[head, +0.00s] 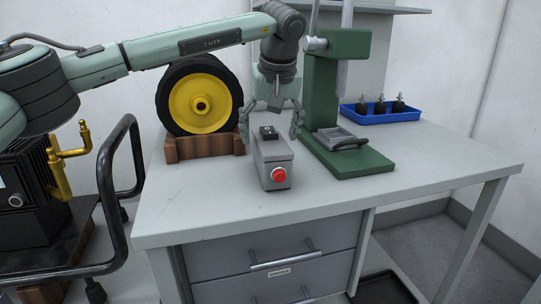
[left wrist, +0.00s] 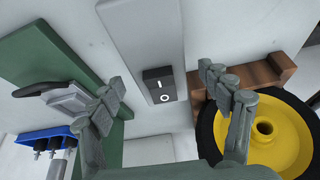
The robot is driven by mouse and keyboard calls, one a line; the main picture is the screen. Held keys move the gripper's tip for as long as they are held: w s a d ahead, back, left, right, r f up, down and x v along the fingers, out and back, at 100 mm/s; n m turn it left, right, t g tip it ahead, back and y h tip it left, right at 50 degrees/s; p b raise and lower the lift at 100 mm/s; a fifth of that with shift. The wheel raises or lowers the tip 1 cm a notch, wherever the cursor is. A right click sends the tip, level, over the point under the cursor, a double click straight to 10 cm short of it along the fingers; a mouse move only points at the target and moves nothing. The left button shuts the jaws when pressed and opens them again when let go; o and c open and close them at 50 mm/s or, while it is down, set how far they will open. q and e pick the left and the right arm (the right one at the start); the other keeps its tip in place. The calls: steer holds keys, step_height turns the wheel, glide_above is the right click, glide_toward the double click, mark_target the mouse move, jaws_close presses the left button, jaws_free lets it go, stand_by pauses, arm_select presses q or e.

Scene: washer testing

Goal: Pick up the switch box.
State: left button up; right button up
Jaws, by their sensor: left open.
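The switch box (head: 274,160) is a grey box with a red button (head: 279,175) on its front end and a black switch on top. It stands on the table in the middle of the head view. My left gripper (head: 270,126) is open above the rear part of the box, with one finger to each side. In the left wrist view the grey box (left wrist: 143,38) and its black switch (left wrist: 159,85) show between the spread fingers. The fingers do not appear to touch the box. My right gripper is not in view.
A black wheel with a yellow hub (head: 201,104) stands in a brown block (head: 203,146) left of the box. A green press stand (head: 352,163) is close on the right. A blue tray (head: 381,113) with dark parts lies behind it. The table front (head: 400,190) is clear.

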arm_select(q)
steer(key=x, duration=0.3)
steer(key=shift+w+f, duration=0.15)
steer(key=shift+f, duration=0.15)
steer(key=shift+r, duration=0.1)
steer(key=c, duration=1.5)
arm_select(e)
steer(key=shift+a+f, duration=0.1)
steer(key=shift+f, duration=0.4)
arm_select(q)
steer(key=shift+r, duration=0.65)
step_height(320, 180, up, 3)
steer(key=shift+f, duration=0.2)
steer(key=s+a+r, duration=0.2)
steer(key=a, duration=0.1)
steer(key=s+a+r+b, duration=0.1)
steer(key=s+a+r, duration=0.1)
steer(key=a, duration=0.1)
steer(key=s+a+r, duration=0.2)
steer(key=a+r, duration=0.1)
steer(key=a, duration=0.1)
steer(key=shift+s, duration=0.2)
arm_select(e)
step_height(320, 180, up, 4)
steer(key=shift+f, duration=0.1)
arm_select(q)
steer(key=shift+d, duration=0.1)
